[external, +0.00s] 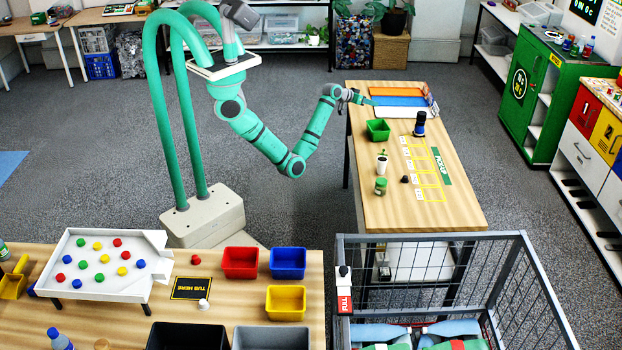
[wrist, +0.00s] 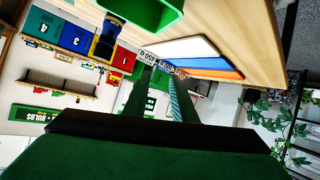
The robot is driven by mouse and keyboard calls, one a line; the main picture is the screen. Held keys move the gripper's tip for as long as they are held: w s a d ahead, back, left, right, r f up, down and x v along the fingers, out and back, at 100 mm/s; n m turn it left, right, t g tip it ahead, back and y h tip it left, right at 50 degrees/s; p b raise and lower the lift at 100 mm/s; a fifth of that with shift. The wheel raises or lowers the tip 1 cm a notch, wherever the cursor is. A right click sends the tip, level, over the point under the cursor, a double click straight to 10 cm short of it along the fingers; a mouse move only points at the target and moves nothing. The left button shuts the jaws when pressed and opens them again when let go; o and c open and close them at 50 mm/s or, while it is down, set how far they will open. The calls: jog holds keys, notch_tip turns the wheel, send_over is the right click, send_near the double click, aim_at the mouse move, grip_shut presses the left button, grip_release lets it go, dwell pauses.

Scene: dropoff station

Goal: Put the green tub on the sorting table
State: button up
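The green tub (external: 378,130) stands upright on the wooden table at the right, near its left edge. Part of the tub also shows at the top of the wrist view (wrist: 150,10). My gripper (external: 364,99) is at that table's far left side, beyond the tub and apart from it. In the wrist view its two fingers (wrist: 172,82) are spread with an empty gap between them. The wooden table in the foreground (external: 255,335) carries a black "TUB HERE" mat (external: 191,289), with red (external: 240,262), blue (external: 288,263) and yellow (external: 286,303) tubs to its right.
Near the green tub are a dark bottle (external: 420,125), a white cup with a plant (external: 382,164) and a green-lidded jar (external: 380,186). A wire cart (external: 450,275) stands in front. A white knob-like piece (external: 204,304) sits by the mat.

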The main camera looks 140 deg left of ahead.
jog(key=n+g+h, duration=0.1)
jog(key=w+n+g+h, duration=0.1)
jog(key=n, duration=0.1)
jog(key=a+n+g+h, duration=0.1)
jog(key=n, duration=0.1)
jog(key=shift+w+a, duration=0.1)
jog(key=shift+w, duration=0.15)
jog(key=w+d+r+n+g+h, duration=0.35)
jog(key=w+d+n+h, duration=0.3)
jog(key=d, duration=0.25)
send_near(369, 134)
jog(key=shift+n, duration=0.35)
jog(key=x, duration=0.7)
jog(key=shift+s+a, duration=0.2)
grip_shut()
